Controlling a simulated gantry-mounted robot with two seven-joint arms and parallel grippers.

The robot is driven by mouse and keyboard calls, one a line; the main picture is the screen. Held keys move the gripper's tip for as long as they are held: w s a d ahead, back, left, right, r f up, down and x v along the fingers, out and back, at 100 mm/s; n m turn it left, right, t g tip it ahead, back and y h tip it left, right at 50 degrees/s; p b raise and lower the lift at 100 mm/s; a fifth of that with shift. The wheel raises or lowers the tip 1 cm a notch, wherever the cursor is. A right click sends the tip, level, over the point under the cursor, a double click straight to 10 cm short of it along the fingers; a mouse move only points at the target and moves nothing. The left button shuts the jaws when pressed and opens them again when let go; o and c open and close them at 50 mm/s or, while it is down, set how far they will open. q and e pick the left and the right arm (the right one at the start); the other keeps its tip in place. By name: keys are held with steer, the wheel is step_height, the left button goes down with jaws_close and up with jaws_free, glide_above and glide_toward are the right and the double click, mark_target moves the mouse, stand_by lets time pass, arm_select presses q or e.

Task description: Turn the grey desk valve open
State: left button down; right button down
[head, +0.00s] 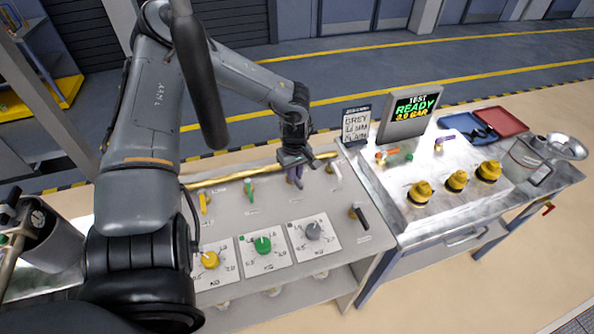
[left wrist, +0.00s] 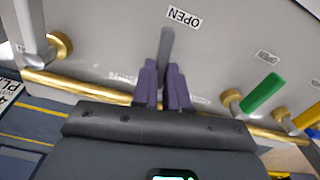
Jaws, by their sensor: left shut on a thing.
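The grey desk valve's lever (left wrist: 165,45) shows in the left wrist view, pointing toward the OPEN label (left wrist: 183,17) and ending just beside it. My left gripper (left wrist: 163,85) has its purple fingers shut around the lever's lower part. The valve's body is hidden behind the fingers. In the head view my left gripper (head: 296,172) is at the back of the desk panel (head: 290,205), between the green lever (head: 250,189) and a white lever (head: 336,171). My right gripper is not in view.
A yellow lever (head: 204,203) stands left of the green one. Yellow, green and grey knobs (head: 313,231) and a black handle (head: 359,214) are nearer the front. A brass pipe (head: 235,177) runs along the back.

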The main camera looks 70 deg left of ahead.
arm_select(q)
steer(key=shift+s+m, duration=0.25)
steer(key=shift+m, duration=0.75)
steer(key=shift+d, duration=0.1)
steer(key=c, duration=1.1)
jaws_free()
steer(key=shift+c, duration=0.2)
steer(key=shift+r, duration=0.1)
steer(key=shift+r, duration=0.3)
step_height(320, 180, up, 10)
steer(key=p, duration=0.1)
